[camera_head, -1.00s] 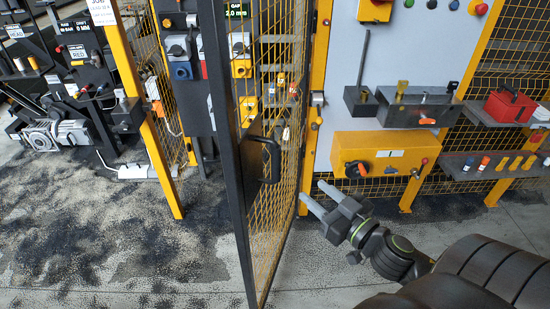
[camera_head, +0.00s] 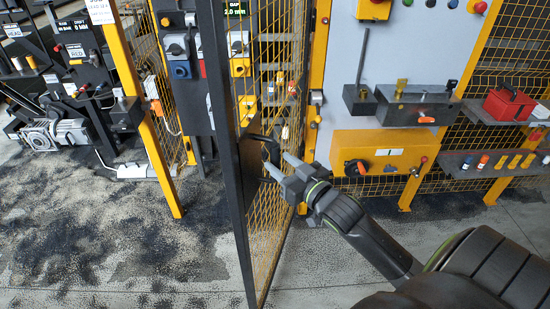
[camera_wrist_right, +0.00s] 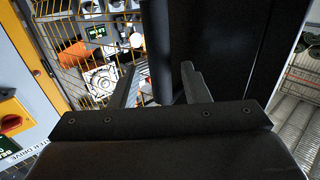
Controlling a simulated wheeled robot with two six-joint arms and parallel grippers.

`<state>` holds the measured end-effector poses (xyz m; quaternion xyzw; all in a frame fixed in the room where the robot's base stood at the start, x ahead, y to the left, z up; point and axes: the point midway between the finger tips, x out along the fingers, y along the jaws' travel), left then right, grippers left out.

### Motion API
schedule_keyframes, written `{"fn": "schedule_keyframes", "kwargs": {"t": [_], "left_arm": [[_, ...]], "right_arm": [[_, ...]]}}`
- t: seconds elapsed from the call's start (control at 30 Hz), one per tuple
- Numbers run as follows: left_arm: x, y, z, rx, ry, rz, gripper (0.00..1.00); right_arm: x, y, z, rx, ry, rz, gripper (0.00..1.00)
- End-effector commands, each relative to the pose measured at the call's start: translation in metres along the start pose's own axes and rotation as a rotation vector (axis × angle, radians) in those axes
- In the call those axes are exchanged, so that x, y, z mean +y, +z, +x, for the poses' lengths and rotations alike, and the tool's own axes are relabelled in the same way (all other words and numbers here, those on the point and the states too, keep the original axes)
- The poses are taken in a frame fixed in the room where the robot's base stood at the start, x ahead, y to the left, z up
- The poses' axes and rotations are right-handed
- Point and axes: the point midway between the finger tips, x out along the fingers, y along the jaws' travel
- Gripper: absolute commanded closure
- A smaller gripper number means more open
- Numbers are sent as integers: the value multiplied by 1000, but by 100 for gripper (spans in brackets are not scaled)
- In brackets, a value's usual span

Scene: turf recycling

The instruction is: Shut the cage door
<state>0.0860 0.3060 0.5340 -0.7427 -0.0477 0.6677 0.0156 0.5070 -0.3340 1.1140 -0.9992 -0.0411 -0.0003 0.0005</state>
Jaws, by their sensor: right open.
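The cage door (camera_head: 238,200) has a dark frame and yellow mesh and stands open, swung out toward me. Its black handle (camera_head: 270,143) sits about halfway up the door, partly covered by my right gripper. My right gripper (camera_head: 278,163) is open, with its fingertips close to the handle and door mesh. I cannot tell whether they touch. In the right wrist view, the open fingers (camera_wrist_right: 158,72) point at a dark upright part that fills the middle. My left gripper is not in view.
A yellow post (camera_head: 314,100) stands right of the door beside a grey panel (camera_head: 400,60).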

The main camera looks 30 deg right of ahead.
Motion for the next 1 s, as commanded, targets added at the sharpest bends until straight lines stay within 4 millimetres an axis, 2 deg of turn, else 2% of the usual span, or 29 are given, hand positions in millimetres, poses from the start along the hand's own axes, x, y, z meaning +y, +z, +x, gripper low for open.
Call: {"fn": "schedule_keyframes", "kwargs": {"t": [0.1,0.23,0.6,0.9,1.0], "left_arm": [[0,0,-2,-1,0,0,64],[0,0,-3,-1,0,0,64],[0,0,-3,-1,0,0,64],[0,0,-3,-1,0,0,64],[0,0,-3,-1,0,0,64]], "right_arm": [[0,-1,16,2,1,2,58],[0,-1,26,1,0,1,58],[0,0,29,0,1,0,58],[0,0,29,0,1,0,97],[0,0,29,0,1,0,100]]}}
